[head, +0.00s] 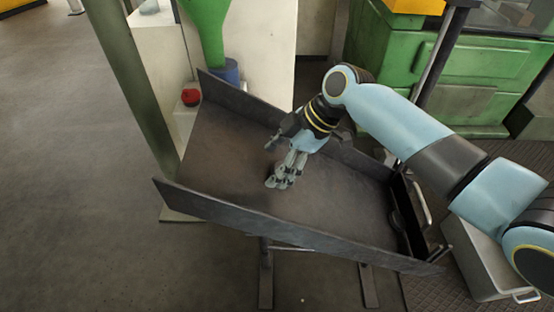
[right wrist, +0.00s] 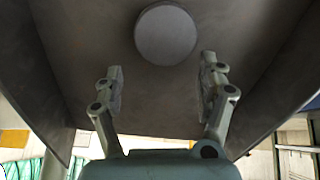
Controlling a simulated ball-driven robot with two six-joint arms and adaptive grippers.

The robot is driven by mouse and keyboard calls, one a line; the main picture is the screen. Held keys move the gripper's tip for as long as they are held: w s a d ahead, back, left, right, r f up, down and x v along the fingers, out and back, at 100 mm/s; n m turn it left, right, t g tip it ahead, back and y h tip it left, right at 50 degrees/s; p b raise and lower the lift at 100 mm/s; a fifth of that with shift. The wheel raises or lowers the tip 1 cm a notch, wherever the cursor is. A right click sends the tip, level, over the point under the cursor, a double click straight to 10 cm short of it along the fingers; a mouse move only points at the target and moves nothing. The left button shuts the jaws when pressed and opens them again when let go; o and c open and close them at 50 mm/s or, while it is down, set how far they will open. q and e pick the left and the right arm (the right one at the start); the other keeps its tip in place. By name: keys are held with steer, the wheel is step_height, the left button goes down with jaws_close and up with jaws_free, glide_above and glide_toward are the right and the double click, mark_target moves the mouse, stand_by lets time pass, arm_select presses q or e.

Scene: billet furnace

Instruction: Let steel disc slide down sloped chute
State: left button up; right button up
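The sloped chute (head: 240,150) is a dark brown metal tray with raised side walls. It runs from the upper left down to the lower right in the head view. The steel disc (right wrist: 166,35) is a pale grey round plate against the brown chute surface in the right wrist view. I cannot make the disc out in the head view. My right gripper (head: 273,166) is over the middle of the chute. Its fingers (right wrist: 162,68) are spread and empty, and the disc shows just beyond the fingertips, apart from them. My left gripper is not in view.
A dark end frame (head: 410,215) closes the chute's lower right end. A red knob (head: 191,96) and a green funnel-shaped part (head: 208,28) stand behind its upper end. A grey box (head: 482,260) is at lower right. Open floor lies at left.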

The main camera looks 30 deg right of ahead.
steer(key=shift+o, duration=0.3)
steer(key=v, duration=1.2)
